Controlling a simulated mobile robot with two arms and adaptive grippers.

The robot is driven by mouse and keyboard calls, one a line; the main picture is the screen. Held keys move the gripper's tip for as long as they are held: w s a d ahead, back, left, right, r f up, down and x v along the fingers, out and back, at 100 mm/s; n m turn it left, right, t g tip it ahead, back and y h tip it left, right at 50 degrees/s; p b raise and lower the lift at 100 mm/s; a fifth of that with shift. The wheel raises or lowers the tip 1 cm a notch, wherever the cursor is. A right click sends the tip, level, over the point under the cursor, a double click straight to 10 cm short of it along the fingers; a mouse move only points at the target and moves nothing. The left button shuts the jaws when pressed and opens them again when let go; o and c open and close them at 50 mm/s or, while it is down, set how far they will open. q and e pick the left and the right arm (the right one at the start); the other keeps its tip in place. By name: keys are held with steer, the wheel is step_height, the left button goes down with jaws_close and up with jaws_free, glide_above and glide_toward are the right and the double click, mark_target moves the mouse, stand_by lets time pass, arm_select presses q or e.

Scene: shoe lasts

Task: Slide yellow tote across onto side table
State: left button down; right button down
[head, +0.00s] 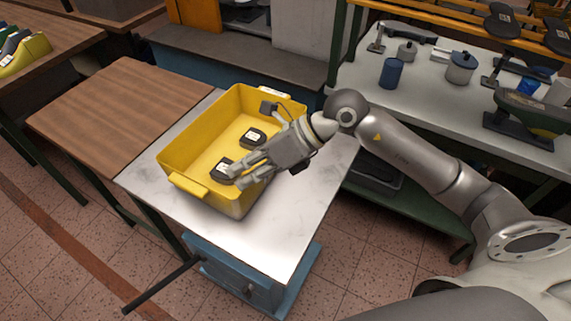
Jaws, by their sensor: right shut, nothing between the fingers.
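The yellow tote (197,135) sits on a white-topped stand (260,236) and holds a few dark pieces with white labels, one of them a dark labelled piece (253,137). A brown wooden side table (120,104) adjoins the stand on the left, its top bare. My right gripper (236,172) is shut and empty. It reaches in from the right, over the tote's right side, and hides part of that wall. Whether its fingers touch the tote or the pieces I cannot tell. My left gripper is out of view.
A workbench (430,100) on the right carries a blue cylinder (391,73), metal parts and a green machine. A black handle bar (160,286) sticks out at the stand's front. Another table with a yellow bin (28,57) stands at far left.

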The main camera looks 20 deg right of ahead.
steer(key=w+d+f+h, duration=0.2)
steer(key=d+h, duration=0.2)
steer(key=d, duration=0.4)
steer(key=w+d+f+h, duration=0.15)
steer(key=d+h, duration=0.25)
steer(key=d, duration=0.5)
steer(key=p+x, duration=0.1)
steer(key=x, duration=0.2)
steer(key=p+x, duration=0.1)
steer(key=x, duration=0.2)
steer(key=p+x, duration=0.1)
steer(key=x, duration=0.3)
steer(key=shift+s+a, duration=0.15)
steer(key=shift+s, duration=0.15)
steer(key=shift+w+a+p, duration=0.7)
steer(key=shift+w+a, duration=0.2)
steer(key=shift+w, duration=0.35)
steer(key=shift+w+a, duration=0.3)
steer(key=shift+w, duration=0.05)
steer(key=shift+f, duration=0.1)
steer(key=shift+w, duration=0.1)
